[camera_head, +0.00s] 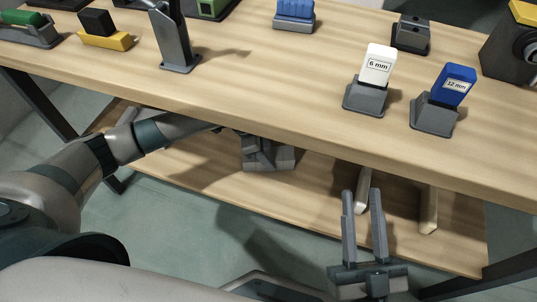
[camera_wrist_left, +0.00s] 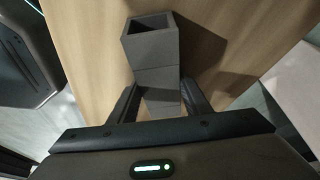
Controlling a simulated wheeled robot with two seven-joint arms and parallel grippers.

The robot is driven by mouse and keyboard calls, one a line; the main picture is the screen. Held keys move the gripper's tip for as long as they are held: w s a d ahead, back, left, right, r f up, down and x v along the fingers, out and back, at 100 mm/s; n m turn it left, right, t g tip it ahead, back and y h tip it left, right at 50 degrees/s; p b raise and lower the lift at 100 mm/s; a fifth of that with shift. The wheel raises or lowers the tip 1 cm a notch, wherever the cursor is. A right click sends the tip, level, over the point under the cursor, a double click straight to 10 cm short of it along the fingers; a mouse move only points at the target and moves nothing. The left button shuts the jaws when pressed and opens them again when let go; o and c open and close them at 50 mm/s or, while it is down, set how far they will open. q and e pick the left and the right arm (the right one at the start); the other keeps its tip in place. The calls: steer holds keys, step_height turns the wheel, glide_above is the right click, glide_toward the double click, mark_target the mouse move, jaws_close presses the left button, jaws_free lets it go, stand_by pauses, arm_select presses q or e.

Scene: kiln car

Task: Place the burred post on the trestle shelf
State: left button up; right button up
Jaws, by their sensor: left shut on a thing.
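My left gripper (camera_head: 258,152) reaches under the table top, above the lower trestle shelf (camera_head: 200,165). In the left wrist view it (camera_wrist_left: 160,98) is shut on a dark grey square-section piece (camera_wrist_left: 155,77), which I take to be the burred post. Its far end is open and hollow, and the shelf wood lies behind it. No burr can be made out, and I cannot tell whether the piece touches the shelf. My right gripper (camera_head: 362,192) is open and empty in front of the shelf, its two fingers apart and pointing up the picture.
The table top (camera_head: 250,90) overhangs the shelf. Above are a 6 mm white block (camera_head: 378,62), a 12 mm blue block (camera_head: 454,84), a tall grey stand (camera_head: 174,40) and a black-yellow block (camera_head: 103,30). Bare shelf shows left of my left gripper.

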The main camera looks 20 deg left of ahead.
mark_target(268, 154)
arm_select(q)
steer(key=o, duration=1.6)
steer(key=shift+f, duration=0.1)
steer(key=shift+c, duration=0.2)
steer(key=shift+r, duration=0.3)
steer(key=shift+a+r+p, duration=0.25)
steer(key=shift+r+p, duration=0.05)
steer(key=shift+r, duration=0.3)
steer(key=p+v, duration=0.1)
steer(key=v, duration=0.3)
steer(key=shift+v, duration=1)
arm_select(e)
step_height(268, 154, down, 7)
steer(key=w+g+h, duration=0.1)
steer(key=w+g, duration=0.1)
steer(key=g, duration=0.2)
steer(key=shift+w+d+r+h, duration=0.2)
steer(key=shift+w+h, duration=0.2)
arm_select(q)
steer(key=shift+s, duration=0.1)
